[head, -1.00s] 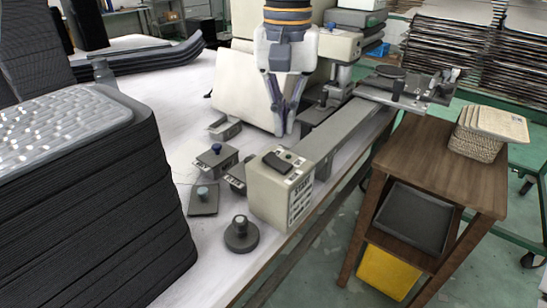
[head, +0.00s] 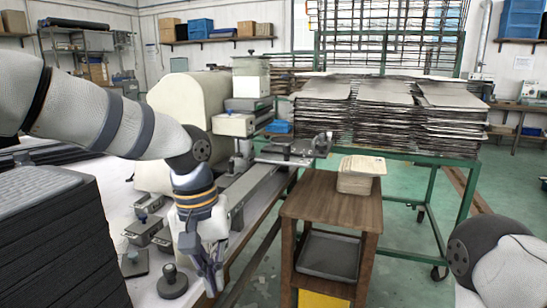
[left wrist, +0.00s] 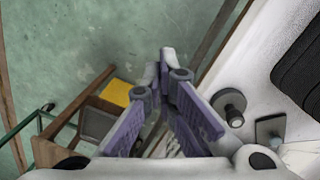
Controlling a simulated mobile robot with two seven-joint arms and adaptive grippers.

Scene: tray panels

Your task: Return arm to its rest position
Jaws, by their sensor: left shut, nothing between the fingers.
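My left arm comes in from the left in the head view and bends down at the elbow. My left gripper (head: 214,283) points downward near the front edge of the white table and is shut and empty. In the left wrist view its purple-grey fingers (left wrist: 168,62) meet, with floor and the table edge below them. Part of my right arm (head: 500,265) shows at the lower right of the head view. Its gripper is out of frame.
A white table (head: 120,190) holds a dark panel stack (head: 55,245), small fixtures and a round knob weight (head: 172,282). A green rack (head: 400,150) of panels is behind. Open floor lies right.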

